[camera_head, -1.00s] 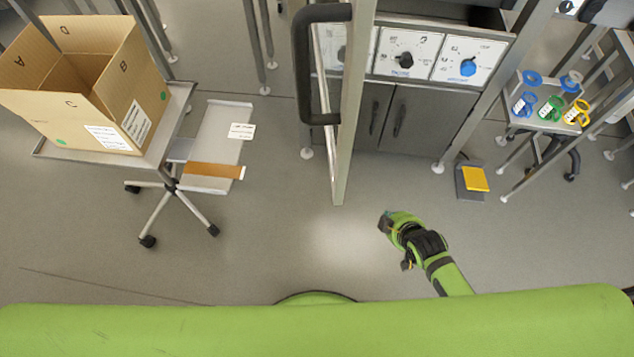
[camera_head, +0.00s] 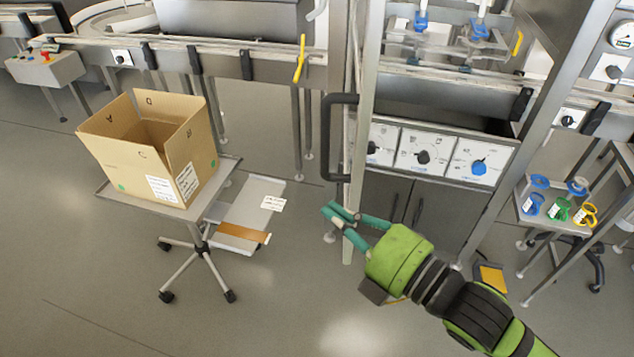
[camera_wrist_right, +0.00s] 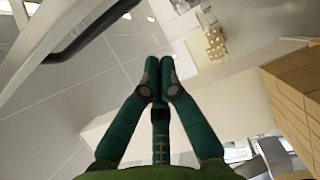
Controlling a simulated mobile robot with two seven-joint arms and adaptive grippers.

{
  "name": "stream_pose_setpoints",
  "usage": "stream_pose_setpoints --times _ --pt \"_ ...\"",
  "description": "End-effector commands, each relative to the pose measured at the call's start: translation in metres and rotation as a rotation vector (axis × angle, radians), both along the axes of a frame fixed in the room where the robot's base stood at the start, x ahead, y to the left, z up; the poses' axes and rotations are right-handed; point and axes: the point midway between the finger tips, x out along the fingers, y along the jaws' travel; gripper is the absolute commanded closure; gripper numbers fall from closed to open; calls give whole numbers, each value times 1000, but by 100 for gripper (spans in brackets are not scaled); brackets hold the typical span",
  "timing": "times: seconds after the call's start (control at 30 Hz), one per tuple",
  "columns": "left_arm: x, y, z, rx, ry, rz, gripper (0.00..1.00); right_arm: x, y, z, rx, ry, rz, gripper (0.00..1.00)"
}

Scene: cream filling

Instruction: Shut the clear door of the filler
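The clear door (camera_head: 353,120) of the filler stands open, seen nearly edge-on, its metal frame jutting toward me. Its black handle (camera_head: 328,140) is on the left side of the door. The filler's dial panel (camera_head: 425,152) is to the right, behind the door. My right gripper (camera_head: 336,212) is in front of the door's lower part, below the handle; its green fingers meet at the tips with nothing visible between them. The right wrist view shows these fingertips (camera_wrist_right: 160,62) together, with the dark handle (camera_wrist_right: 95,32) at upper left, apart from them. My left gripper is out of view.
An open cardboard box (camera_head: 150,150) sits on a wheeled stand at left, beside a low grey tray (camera_head: 262,190). A small table (camera_head: 545,225) with coloured rings is at right. The floor (camera_head: 260,320) in front is clear.

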Motion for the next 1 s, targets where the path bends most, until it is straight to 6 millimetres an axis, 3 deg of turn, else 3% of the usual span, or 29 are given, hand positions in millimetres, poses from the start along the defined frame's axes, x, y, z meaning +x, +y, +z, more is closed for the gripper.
stream_pose_setpoints --times 0.57,0.8,1.0 --pt "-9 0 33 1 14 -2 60 69 67 3 5 5 -1 100" --pt "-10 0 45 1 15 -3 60 72 40 1 -1 6 -2 100" --pt "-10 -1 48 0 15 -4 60 73 28 -1 1 5 -2 100"
